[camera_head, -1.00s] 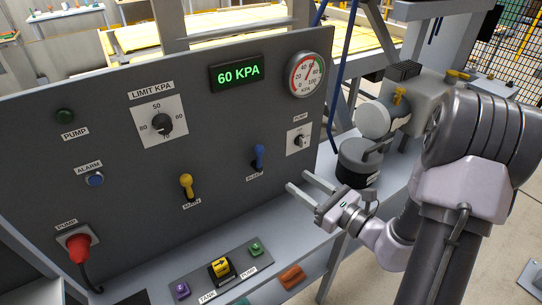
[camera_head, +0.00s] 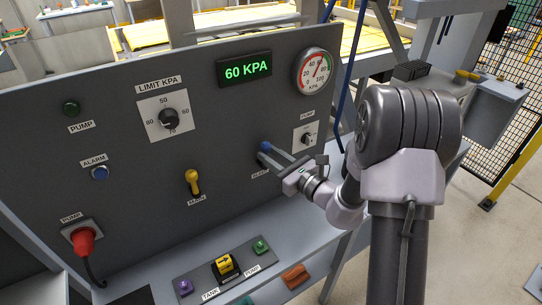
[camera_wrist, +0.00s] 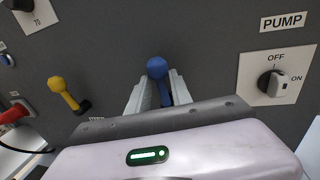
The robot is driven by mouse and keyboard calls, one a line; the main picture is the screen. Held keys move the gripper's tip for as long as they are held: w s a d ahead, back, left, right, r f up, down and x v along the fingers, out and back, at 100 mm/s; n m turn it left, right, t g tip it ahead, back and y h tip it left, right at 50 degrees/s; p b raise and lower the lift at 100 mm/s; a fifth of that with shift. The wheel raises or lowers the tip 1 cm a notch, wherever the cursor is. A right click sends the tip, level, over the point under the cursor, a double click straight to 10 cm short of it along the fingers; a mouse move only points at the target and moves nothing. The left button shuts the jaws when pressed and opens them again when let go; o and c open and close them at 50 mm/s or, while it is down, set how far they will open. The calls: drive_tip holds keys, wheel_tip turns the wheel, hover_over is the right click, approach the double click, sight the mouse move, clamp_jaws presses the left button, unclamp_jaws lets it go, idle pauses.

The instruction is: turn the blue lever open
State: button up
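The blue lever (camera_head: 265,147) sits on the grey panel, right of the yellow lever, and its lower part is partly hidden by my gripper. In the wrist view the blue lever (camera_wrist: 157,72) stands between the two pale fingers, its round knob showing just beyond their tips. My gripper (camera_head: 266,155) is at the lever, with one finger on each side of it; it also shows in the wrist view (camera_wrist: 160,88). The fingers look apart, with a gap between them. I cannot tell whether either finger touches the lever.
The pump switch (camera_wrist: 271,83) is to the right, pointing toward ON. The display (camera_head: 245,68) reads 60 KPA, and the round gauge (camera_head: 317,71) is above right. A shelf with a small control box (camera_head: 225,266) lies below.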

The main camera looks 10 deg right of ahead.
clamp_jaws()
idle(1.1)
